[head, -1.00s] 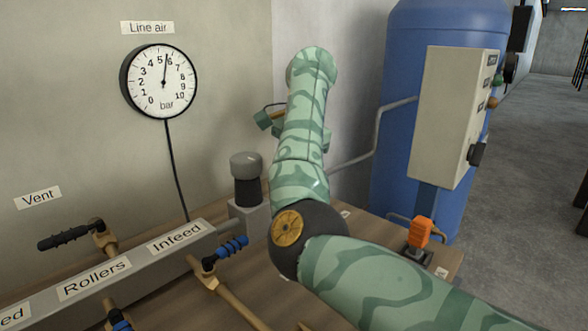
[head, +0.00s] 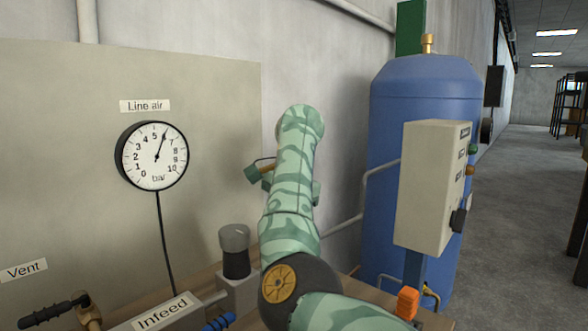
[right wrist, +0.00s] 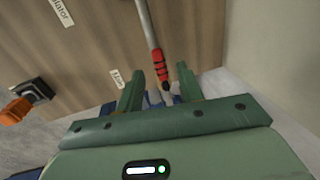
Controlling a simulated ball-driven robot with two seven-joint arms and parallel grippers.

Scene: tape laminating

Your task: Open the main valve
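A handle with a red and black grip (right wrist: 159,75) sits at the end of a grey pipe (right wrist: 147,25) in the right wrist view. I cannot tell for sure that it is the main valve, as the small label (right wrist: 117,78) beside it is hard to read. My right gripper (right wrist: 159,86) is open. The red grip appears between its two fingers, with gaps on both sides. In the head view my right arm reaches toward the wall and hides the red handle; the gripper's green body (head: 259,172) shows partly beside the arm. My left gripper is not in view.
A grey-capped regulator (head: 235,250) stands left of my arm. A blue tank (head: 420,95), a grey control box (head: 428,190) and an orange handle (head: 407,303) are at the right. A black-handled Vent valve (head: 55,308) is lower left.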

